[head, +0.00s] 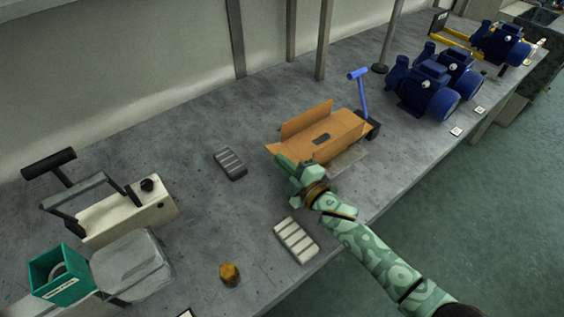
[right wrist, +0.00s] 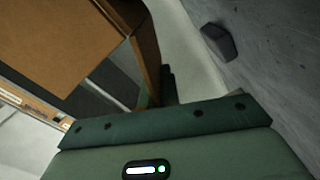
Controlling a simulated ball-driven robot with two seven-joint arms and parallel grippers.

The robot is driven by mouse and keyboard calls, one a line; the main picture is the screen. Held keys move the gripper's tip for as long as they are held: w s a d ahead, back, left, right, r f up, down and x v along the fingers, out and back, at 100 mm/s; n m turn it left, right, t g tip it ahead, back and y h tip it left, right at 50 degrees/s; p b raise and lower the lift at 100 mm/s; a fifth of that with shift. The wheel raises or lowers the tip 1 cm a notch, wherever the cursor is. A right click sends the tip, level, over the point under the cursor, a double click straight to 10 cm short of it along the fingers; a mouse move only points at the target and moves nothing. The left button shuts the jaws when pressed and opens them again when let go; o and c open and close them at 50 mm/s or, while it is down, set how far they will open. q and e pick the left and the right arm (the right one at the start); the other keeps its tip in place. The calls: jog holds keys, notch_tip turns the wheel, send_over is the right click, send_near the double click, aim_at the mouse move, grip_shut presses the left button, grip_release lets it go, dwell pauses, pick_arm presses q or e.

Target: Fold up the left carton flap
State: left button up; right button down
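The open brown carton (head: 345,128) lies on the grey bench, with its back flap (head: 306,119) standing up. Its left end, where the left flap (head: 277,148) shows as a thin edge, is partly hidden by my right gripper (head: 287,174). That gripper is low at the carton's left end; whether it touches the flap I cannot tell. In the right wrist view the carton (right wrist: 60,40) fills the upper left, and a brown panel (right wrist: 147,48) stands close beyond the gripper. The finger gap is not clear there. My left gripper is not in view.
A dark ribbed block (head: 230,163) lies left of the carton, and a pale ribbed block (head: 296,240) lies in front near the bench edge. A blue-handled tool (head: 361,92) stands at the carton's right end. Blue pumps (head: 425,88) stand farther right.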

jog(key=shift+w+d+r+m+p, duration=0.2)
jog(key=shift+r+m+p, duration=0.25)
jog(key=shift+m+p, duration=0.4)
jog(key=shift+m, duration=0.25)
jog(key=c, duration=1.6)
grip_release()
jog(key=shift+c, duration=0.2)
jog(key=shift+s, duration=0.1)
jog(key=p+v, duration=0.2)
jog(key=v, duration=1.4)
jog(key=shift+d, duration=0.15)
jog(key=shift+s, duration=0.1)
